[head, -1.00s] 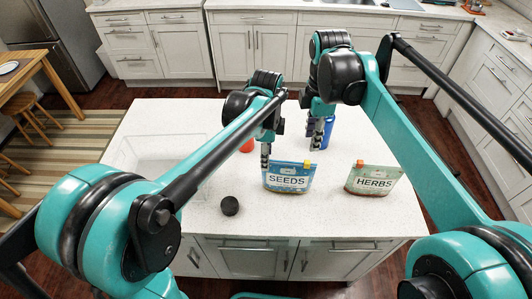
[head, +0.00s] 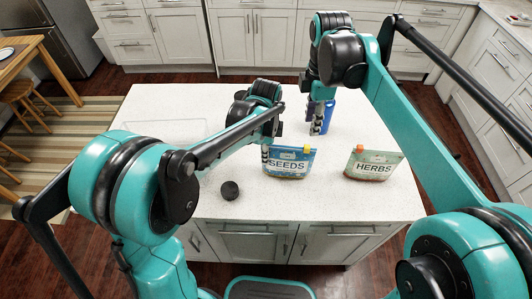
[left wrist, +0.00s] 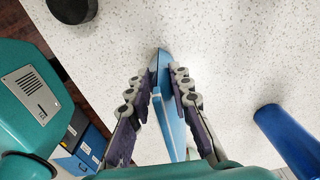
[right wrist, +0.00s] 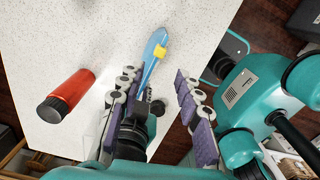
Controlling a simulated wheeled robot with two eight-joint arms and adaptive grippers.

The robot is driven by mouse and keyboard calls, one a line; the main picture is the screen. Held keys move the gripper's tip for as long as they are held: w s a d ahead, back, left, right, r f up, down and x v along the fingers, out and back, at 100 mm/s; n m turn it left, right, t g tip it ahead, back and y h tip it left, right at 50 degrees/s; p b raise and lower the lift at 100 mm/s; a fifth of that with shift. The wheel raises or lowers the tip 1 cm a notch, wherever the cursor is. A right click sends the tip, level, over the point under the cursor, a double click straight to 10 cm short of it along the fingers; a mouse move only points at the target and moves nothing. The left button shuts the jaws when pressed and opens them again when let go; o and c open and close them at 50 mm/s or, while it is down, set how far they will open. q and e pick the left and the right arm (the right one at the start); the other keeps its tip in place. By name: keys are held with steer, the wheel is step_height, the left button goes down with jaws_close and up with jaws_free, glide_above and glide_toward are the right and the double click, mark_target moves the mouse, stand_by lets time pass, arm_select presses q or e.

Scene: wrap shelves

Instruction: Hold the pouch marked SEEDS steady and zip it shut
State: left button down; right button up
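The blue SEEDS pouch (head: 289,170) stands upright on the white island top, its yellow slider (head: 306,149) at the right end of its top edge. My left gripper (head: 266,156) is at the pouch's left edge. In the left wrist view its fingers (left wrist: 164,72) are drawn together on both sides of the blue pouch edge (left wrist: 170,110). My right gripper (head: 316,131) is above and behind the pouch's right top corner. In the right wrist view its fingers (right wrist: 155,78) are apart and empty, with the pouch (right wrist: 154,43) and yellow slider (right wrist: 160,52) beyond the tips.
The green HERBS pouch (head: 373,165) with an orange slider stands to the right. A blue cylinder (head: 328,112) is behind my right gripper. A black round object (head: 230,190) lies front left. A red cylinder (right wrist: 68,94) shows in the right wrist view.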

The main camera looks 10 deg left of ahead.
steer(key=shift+o, duration=0.5)
steer(key=shift+d, duration=0.3)
steer(key=m+y, duration=0.3)
steer(key=y, duration=0.1)
glide_toward(309, 147)
steer(key=x, duration=0.9)
steer(key=shift+w+d, duration=0.1)
steer(key=shift+d, duration=0.05)
